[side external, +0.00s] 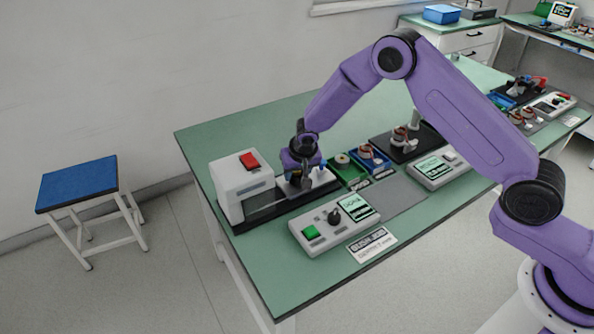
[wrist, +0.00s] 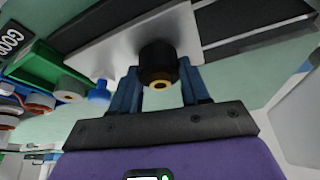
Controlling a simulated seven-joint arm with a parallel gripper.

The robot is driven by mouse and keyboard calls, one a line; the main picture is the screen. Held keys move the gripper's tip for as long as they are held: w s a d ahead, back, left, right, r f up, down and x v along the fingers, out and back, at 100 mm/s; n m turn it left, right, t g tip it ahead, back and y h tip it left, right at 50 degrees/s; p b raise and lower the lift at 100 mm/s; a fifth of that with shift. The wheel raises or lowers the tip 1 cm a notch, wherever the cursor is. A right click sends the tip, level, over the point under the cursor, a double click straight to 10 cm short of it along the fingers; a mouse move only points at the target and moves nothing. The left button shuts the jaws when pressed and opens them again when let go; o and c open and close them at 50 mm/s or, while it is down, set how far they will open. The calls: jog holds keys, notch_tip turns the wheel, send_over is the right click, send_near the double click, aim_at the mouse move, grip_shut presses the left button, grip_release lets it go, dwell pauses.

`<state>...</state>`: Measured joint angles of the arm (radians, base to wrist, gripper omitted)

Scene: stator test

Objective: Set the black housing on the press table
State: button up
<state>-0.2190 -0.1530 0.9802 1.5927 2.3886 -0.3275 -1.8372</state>
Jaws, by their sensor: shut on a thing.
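My gripper (wrist: 158,88) has its two blue fingers shut on the black housing (wrist: 157,55), a short dark cylinder with a brass-coloured ring at its near end. In the wrist view the housing is in front of the pale metal plate of the press table (wrist: 110,38); I cannot tell whether it touches the plate. In the side view my gripper (side external: 303,182) is low over the press table (side external: 322,184), just right of the white press body (side external: 236,190) with its red top block. There the housing is too small and dark to make out.
A green bin (side external: 346,172) and a blue bin (side external: 374,160) with parts stand close right of the press table. A blue peg (wrist: 98,92) is beside the plate. A control box (side external: 333,222) with a green button stands in front. The green bench is clear behind the press.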

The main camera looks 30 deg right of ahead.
jog(key=o, duration=1.2)
jog(key=shift+c, duration=0.2)
jog(key=shift+r, duration=0.1)
jog(key=v, duration=1.7)
jog(key=shift+s, duration=0.2)
jog(key=shift+a, duration=0.1)
